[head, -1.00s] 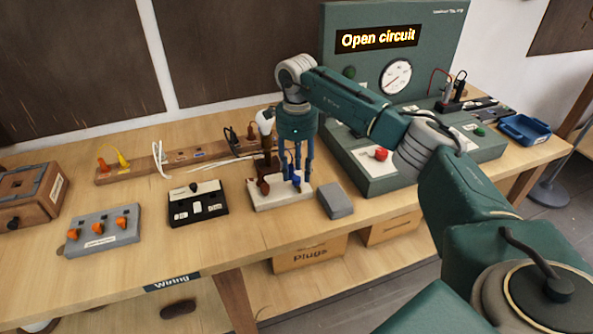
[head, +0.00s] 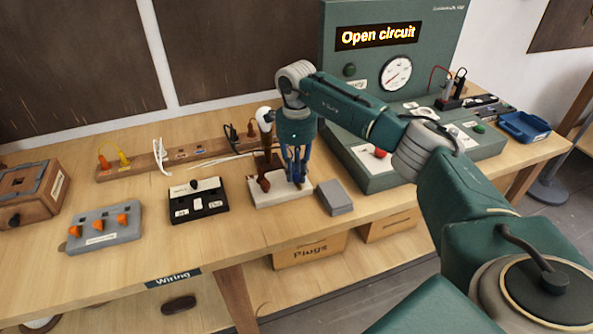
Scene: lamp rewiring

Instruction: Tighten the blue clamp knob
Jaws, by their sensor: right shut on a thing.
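My right gripper (head: 298,181) points down over the right part of a white base (head: 268,201). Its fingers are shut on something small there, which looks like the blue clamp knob. The fingers largely hide the knob, so its turn cannot be seen. A brown wooden lamp stand (head: 264,160) with a white bulb (head: 265,117) rises from the base just left of the gripper. My left gripper is not in view.
A grey block (head: 335,198) lies close right of the base. A black switch box (head: 198,202) and a grey box with orange knobs (head: 104,230) stand to the left. The green tester's display (head: 378,36) reads "Open circuit". The table front is clear.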

